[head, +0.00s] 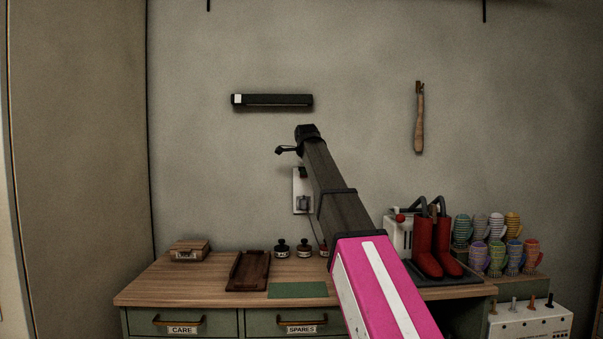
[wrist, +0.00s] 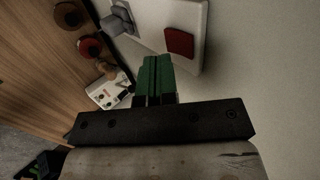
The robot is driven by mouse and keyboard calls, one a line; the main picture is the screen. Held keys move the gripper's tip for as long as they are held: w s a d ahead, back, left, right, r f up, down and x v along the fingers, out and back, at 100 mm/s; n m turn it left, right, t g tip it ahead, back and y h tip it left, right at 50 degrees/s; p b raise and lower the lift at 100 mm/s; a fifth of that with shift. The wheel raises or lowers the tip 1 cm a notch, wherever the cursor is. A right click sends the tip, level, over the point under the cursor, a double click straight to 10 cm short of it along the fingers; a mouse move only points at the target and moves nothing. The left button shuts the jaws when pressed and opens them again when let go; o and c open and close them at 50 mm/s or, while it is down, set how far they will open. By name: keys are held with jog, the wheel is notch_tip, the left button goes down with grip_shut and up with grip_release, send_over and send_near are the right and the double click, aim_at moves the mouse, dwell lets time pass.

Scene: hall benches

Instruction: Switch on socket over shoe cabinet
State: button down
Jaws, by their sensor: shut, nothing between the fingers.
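The wall socket (head: 302,204) is a white plate above the shoe cabinet (head: 219,295), partly hidden by my arm in the head view. A grey plug with a cord sits in its lower part. In the wrist view the socket plate (wrist: 201,55) carries a red rocker switch (wrist: 180,42) and the grey plug (wrist: 117,22). My gripper (wrist: 153,62) has green fingers, shut and empty, just beside the plate's edge near the switch. I cannot tell whether the fingertips touch the plate. The rocker's on or off position is unclear.
The cabinet top holds a wooden box (head: 190,250), a dark tray (head: 248,271), a green mat (head: 298,290) and small jars (head: 281,248). Red boots (head: 424,245) and several striped mugs (head: 496,258) stand right. A black rail (head: 272,102) hangs above.

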jog(key=v, duration=1.1)
jog(key=shift+s+a+f+g, duration=0.1)
jog(key=shift+s+f+g, duration=0.1)
jog(key=shift+f, duration=0.1)
jog(key=shift+s+a+f+g, duration=0.1)
jog(key=shift+f+g, duration=0.1)
jog(key=shift+f, duration=0.15)
jog(key=shift+w, duration=0.1)
jog(key=shift+w+r+x, duration=0.25)
jog(key=shift+w+x, duration=0.05)
jog(key=shift+x, duration=1.9)
jog(key=shift+w+r+x, duration=0.25)
jog(key=shift+w+x, duration=0.05)
jog(key=shift+x, duration=1.9)
jog(key=shift+w+r+x, duration=0.2)
jog(key=shift+w+x, duration=0.1)
jog(key=shift+x, duration=1.9)
